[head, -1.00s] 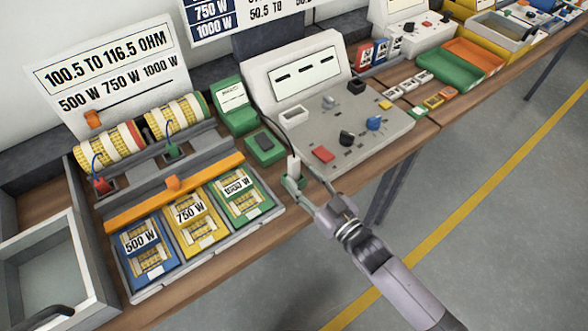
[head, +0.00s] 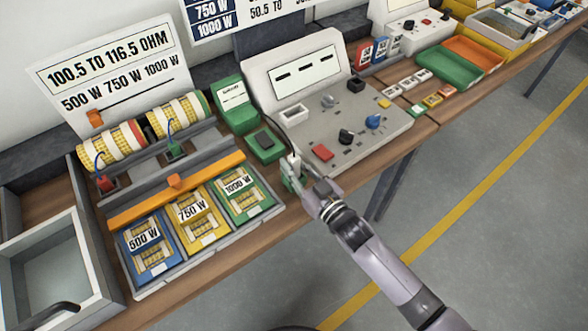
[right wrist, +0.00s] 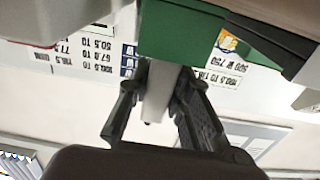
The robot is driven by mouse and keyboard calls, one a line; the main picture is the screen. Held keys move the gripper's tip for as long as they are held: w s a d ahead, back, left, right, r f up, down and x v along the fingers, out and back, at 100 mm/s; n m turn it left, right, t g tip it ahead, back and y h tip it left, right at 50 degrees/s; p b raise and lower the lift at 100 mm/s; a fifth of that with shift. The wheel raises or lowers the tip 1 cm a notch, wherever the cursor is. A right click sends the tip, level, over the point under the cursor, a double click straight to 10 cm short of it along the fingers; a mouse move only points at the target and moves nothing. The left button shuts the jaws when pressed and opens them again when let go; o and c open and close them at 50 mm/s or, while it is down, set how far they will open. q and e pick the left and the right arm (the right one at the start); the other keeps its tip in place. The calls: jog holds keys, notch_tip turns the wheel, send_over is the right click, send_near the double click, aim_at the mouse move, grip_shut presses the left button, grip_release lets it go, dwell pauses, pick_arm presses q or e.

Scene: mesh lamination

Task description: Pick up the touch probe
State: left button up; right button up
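The touch probe (head: 294,164) is a slim white stick with a dark cable, upright at its small green holder (head: 287,184) near the table's front edge. In the right wrist view the white probe (right wrist: 159,95) lies between the two dark fingers of my right gripper (right wrist: 160,80), which appear to touch it on both sides. The green block of the holder (right wrist: 180,35) is right beyond the fingertips. I cannot tell whether the probe's lower end is still seated. My right gripper (head: 297,176) reaches in from the lower right in the head view. My left gripper is out of view.
A grey test console (head: 345,125) with knobs stands just behind the probe. A green meter box (head: 265,146) is to the left. A tray of blue, yellow and green resistor holders (head: 160,288) lies left of the gripper. The floor in front is open.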

grip_shut()
jog(key=shift+r, duration=0.15)
notch_tip(320, 180, up, 20)
jog(key=shift+b, duration=0.35)
grip_release()
grip_shut()
